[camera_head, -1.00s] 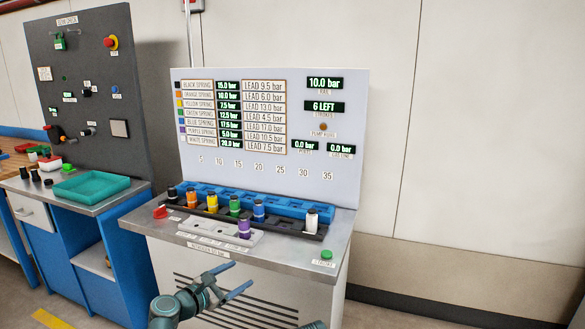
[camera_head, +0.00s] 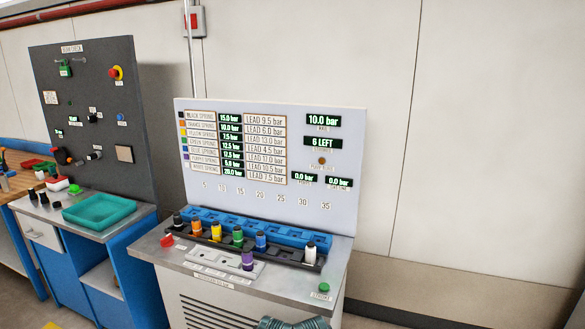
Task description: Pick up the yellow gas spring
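Neither gripper shows in the head view. Only a teal piece of one of my arms shows at the bottom edge, and I cannot tell which arm it is. Nothing touches the yellow spring.
Black (camera_head: 177,221), blue (camera_head: 261,240) and white (camera_head: 310,253) springs share the rack. A purple spring (camera_head: 247,260) stands in the grey block in front. A blue tray (camera_head: 322,238) lies behind. A red knob (camera_head: 167,241) and green button (camera_head: 324,287) flank the bench.

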